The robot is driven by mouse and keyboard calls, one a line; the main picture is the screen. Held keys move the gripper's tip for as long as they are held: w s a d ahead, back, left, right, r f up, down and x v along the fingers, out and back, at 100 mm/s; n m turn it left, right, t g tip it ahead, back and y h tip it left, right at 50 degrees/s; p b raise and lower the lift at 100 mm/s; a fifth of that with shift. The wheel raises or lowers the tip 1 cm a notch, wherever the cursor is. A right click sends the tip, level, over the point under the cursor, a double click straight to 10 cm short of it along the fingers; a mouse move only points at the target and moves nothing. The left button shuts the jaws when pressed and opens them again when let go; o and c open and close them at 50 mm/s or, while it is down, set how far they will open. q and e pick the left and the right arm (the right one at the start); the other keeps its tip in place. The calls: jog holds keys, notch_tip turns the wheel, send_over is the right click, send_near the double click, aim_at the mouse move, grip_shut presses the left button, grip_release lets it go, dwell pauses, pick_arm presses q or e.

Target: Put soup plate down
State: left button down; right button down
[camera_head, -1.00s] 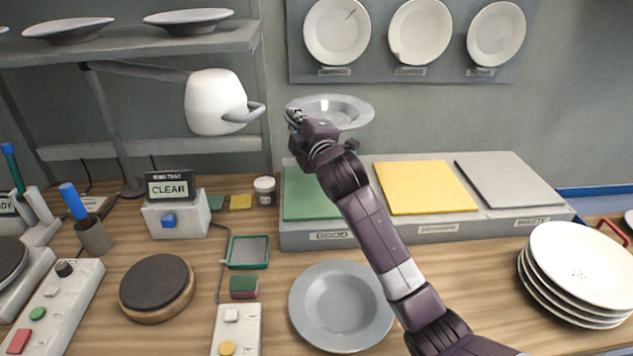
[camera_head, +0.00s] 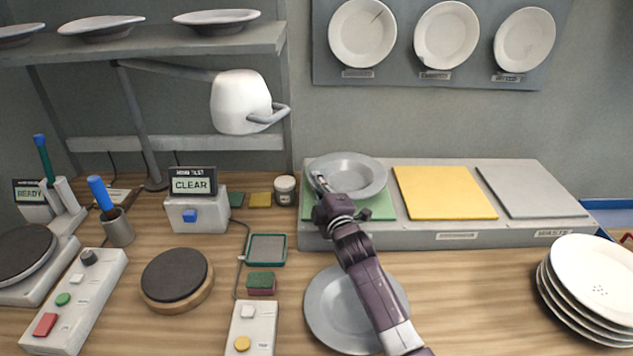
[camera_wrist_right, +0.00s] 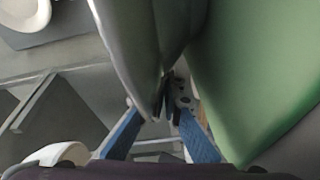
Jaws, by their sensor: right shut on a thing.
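The soup plate (camera_head: 352,172), grey and deep, is over the green pad (camera_head: 385,208) at the left end of the grey sorting bench. My right gripper (camera_head: 321,184) is shut on its left rim. In the right wrist view, the fingers (camera_wrist_right: 170,108) pinch the plate's edge (camera_wrist_right: 135,45), with the green pad (camera_wrist_right: 265,75) close beside it. The plate looks nearly level and covers most of the pad. I cannot tell whether it touches the pad. My left gripper is not in view.
A yellow pad (camera_head: 445,193) and a grey pad (camera_head: 533,190) lie to the right on the bench. Another grey plate (camera_head: 335,310) lies on the table, partly behind my arm. A white plate stack (camera_head: 597,275) stands at right. A lamp (camera_head: 240,102) hangs upper left.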

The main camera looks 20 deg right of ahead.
dwell(0.3)
jog(key=shift+f, duration=0.15)
jog(key=c, duration=2.1)
grip_release()
jog(key=shift+s, duration=0.3)
jog(key=s, duration=0.5)
jog(key=s+b, duration=0.1)
jog(key=s, duration=0.5)
jog(key=shift+s+d+r, duration=0.1)
jog(key=shift+s+r, duration=0.1)
jog(key=shift+s, duration=0.1)
